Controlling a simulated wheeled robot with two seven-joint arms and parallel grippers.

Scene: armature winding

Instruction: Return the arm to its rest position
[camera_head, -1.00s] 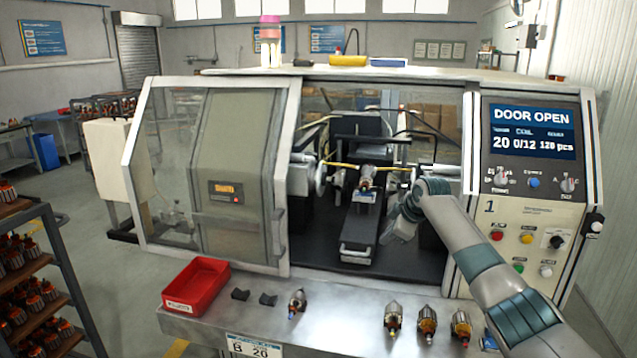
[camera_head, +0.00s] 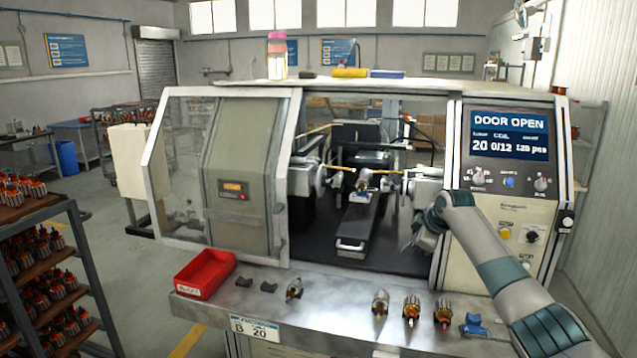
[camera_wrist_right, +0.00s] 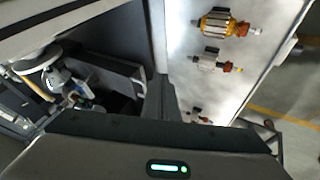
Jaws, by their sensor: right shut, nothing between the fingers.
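My right gripper (camera_head: 425,238) is in the head view at the right side of the machine's open doorway, shut and empty. My right arm comes in from the lower right, in front of the control panel (camera_head: 507,180). An armature (camera_head: 362,182) sits in the machine on a dark slide with a pale front handle, to the left of my gripper and apart from it. In the right wrist view the gripper's fingertips are hard to make out, with the machine interior at left and the bench top (camera_wrist_right: 185,100) at right. My left gripper is not in view.
The winding machine's door (camera_head: 222,175) is slid left and the screen reads DOOR OPEN. On the bench front are a red bin (camera_head: 205,273), two dark pads, several armatures (camera_head: 412,309) and a blue item (camera_head: 473,325). A rack (camera_head: 62,215) of armatures stands at left.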

